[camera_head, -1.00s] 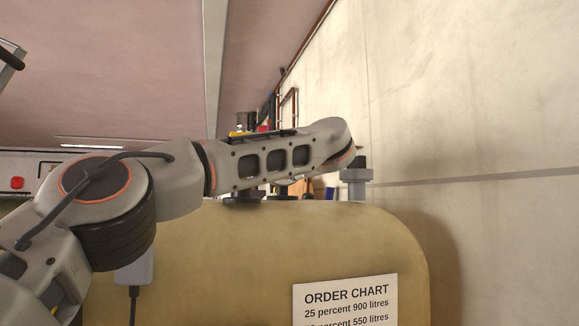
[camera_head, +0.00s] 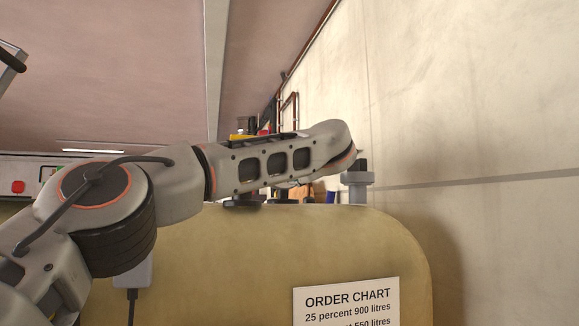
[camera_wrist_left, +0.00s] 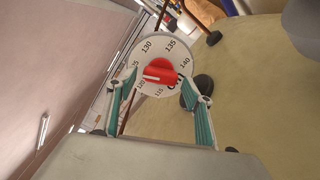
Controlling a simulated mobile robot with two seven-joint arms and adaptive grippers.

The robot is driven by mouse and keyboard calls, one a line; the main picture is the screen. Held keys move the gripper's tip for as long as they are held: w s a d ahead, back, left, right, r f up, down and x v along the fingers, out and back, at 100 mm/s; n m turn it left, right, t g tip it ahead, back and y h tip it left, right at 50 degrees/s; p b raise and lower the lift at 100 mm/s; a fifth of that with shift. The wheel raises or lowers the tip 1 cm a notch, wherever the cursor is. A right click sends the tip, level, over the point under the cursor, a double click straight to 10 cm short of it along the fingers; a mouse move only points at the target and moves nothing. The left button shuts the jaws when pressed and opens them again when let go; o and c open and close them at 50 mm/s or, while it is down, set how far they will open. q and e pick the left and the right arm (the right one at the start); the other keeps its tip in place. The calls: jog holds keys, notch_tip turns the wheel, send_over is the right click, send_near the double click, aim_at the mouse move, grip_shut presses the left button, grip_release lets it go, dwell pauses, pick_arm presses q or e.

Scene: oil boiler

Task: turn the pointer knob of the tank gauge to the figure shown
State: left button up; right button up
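In the left wrist view a white round dial (camera_wrist_left: 152,47) carries figures including 130, 135 and 140 around its edge. A red pointer knob (camera_wrist_left: 157,72) sits on it, with a white line towards the left, roughly between 120 and a figure partly hidden by a finger. My left gripper (camera_wrist_left: 160,80) is open, its teal-padded fingers on either side of the knob; I cannot tell whether they touch it. In the head view my left arm crosses above the tank (camera_head: 210,250) and hides the dial and fingers. My right gripper is not in view.
A white order chart (camera_head: 346,303) on the tank's front reads 25 percent 900 litres; a lower line is cut off. A grey fitting (camera_head: 358,186) stands on the tank top beside my arm's end. A pale wall (camera_head: 480,120) is on the right.

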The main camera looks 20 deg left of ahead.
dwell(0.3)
pick_arm(q)
jog(key=shift+s+d, duration=0.1)
jog(key=shift+d, duration=0.05)
jog(key=v, duration=1.1)
jog(key=shift+s+d, duration=0.15)
jog(key=shift+s, duration=0.1)
